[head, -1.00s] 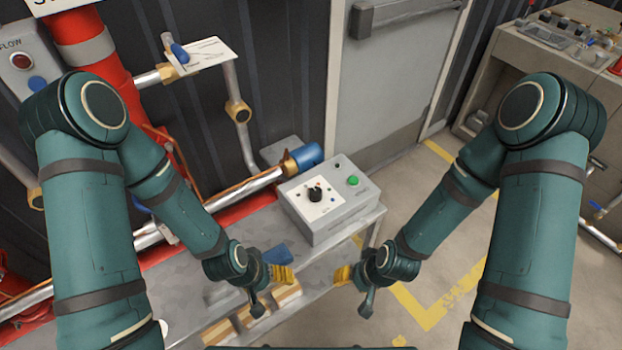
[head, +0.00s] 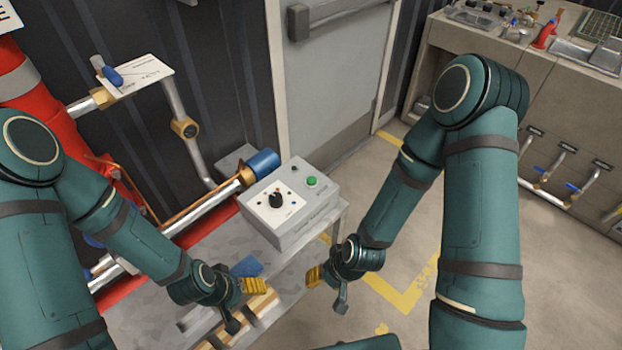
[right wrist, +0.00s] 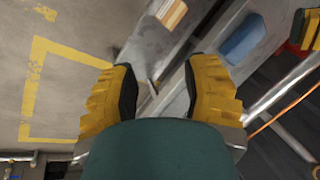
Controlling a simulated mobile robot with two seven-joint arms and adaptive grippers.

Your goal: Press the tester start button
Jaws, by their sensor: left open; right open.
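The tester is a grey box (head: 305,222) on the right end of a grey metal bench. Its top carries a green button (head: 312,182) and a black knob (head: 276,200) on a white plate. The green button is uncovered. My left gripper (head: 258,286) is open and empty, low in front of the box and to its left. My right gripper (head: 312,276) is open and empty, below the box's front right corner. The right wrist view shows its two yellow fingers (right wrist: 160,92) spread apart with nothing between them. Neither gripper touches the box.
The bench (head: 205,255) has a lower shelf holding a wooden item and a blue item. A grey door (head: 340,80) stands behind. A cluttered counter (head: 480,45) is at right. The floor between is clear.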

